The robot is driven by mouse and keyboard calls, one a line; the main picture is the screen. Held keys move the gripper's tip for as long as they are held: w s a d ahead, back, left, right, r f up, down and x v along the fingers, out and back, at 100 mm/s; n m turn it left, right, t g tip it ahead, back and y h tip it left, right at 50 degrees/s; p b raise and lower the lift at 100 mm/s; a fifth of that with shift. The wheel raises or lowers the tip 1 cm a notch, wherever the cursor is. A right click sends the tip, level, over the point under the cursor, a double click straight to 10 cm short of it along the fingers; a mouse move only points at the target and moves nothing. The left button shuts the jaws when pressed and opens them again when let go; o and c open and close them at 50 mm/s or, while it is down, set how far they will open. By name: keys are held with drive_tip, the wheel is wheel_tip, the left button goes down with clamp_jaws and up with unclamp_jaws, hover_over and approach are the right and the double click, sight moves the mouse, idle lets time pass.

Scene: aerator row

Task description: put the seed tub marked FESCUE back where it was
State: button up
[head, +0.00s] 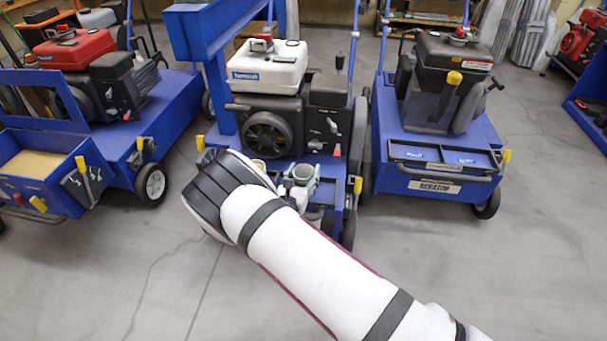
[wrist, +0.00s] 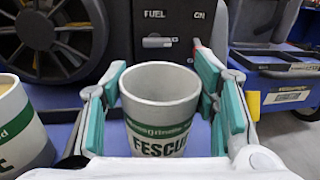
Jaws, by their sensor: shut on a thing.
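The seed tub marked FESCUE (wrist: 160,115) is a pale grey, open-topped cup with a green and white label, upright in the middle of the wrist view. My gripper (wrist: 158,90) has its green-padded fingers on both sides of it and is shut on it. In the head view the tub (head: 303,172) shows at my gripper (head: 300,182), over the front of the middle blue machine (head: 345,190). I cannot tell whether its base, hidden behind my gripper, touches the blue deck.
A second, similar tub (wrist: 18,130) stands close on the left, its label cut off. The engine (head: 268,110) with its black FUEL panel (wrist: 168,35) rises just behind. Other blue machines stand left and right (head: 435,150). The grey floor in front is clear.

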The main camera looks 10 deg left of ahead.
drive_tip(key=shift+f, duration=0.1)
drive_tip(key=o, duration=1.3)
drive_tip(key=shift+f, duration=0.1)
drive_tip(key=shift+c, duration=0.2)
drive_tip(key=shift+s+r, duration=0.15)
drive_tip(key=shift+r, duration=0.05)
drive_tip(key=s+a+p, duration=0.2)
drive_tip(key=s+p, duration=0.3)
drive_tip(key=s, duration=0.6)
drive_tip(key=shift+s, duration=0.3)
drive_tip(key=shift+a, duration=0.1)
